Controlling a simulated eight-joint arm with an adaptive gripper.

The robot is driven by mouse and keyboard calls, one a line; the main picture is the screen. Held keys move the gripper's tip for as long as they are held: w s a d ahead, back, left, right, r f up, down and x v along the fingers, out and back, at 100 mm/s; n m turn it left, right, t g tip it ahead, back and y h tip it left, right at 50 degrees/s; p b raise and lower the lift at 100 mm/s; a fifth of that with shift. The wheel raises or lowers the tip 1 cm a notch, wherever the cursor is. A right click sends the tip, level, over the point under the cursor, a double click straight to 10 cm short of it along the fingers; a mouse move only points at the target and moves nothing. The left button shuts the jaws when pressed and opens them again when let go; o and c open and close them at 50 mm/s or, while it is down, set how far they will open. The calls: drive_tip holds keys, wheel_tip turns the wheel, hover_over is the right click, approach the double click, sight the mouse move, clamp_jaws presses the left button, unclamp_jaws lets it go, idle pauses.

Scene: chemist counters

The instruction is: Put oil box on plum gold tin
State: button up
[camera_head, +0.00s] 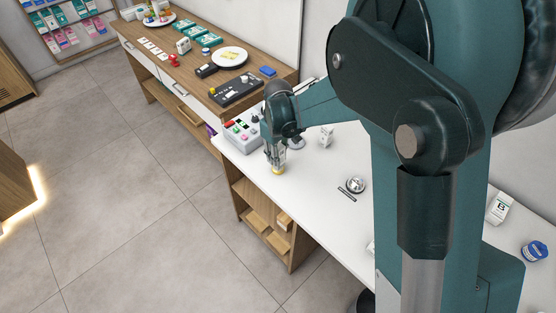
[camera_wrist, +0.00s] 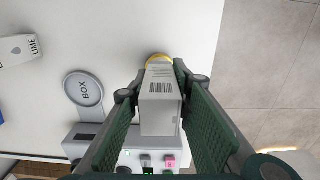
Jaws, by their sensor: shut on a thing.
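My gripper (camera_wrist: 163,75) is shut on a white box with a barcode, the oil box (camera_wrist: 160,100), its fingers along both sides. In the head view my gripper (camera_head: 277,155) is over the white counter's front edge. A yellow-gold round thing, likely the plum gold tin (camera_wrist: 158,58), shows just past the far end of the box; its yellow also shows under my gripper in the head view (camera_head: 278,171). The box hides most of it. I cannot tell whether the box touches it.
A button console (camera_head: 243,130) stands beside my gripper. White counter (camera_head: 315,175) between is clear.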

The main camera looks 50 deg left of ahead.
drive_tip(key=shift+f, duration=0.9)
drive_tip(key=shift+f, duration=0.2)
drive_tip(key=o, duration=0.9)
drive_tip(key=shift+r, duration=0.1)
drive_tip(key=shift+r, duration=0.1)
wheel_tip(320, 180, up, 12)
drive_tip(key=shift+r, duration=0.1)
idle(0.6)
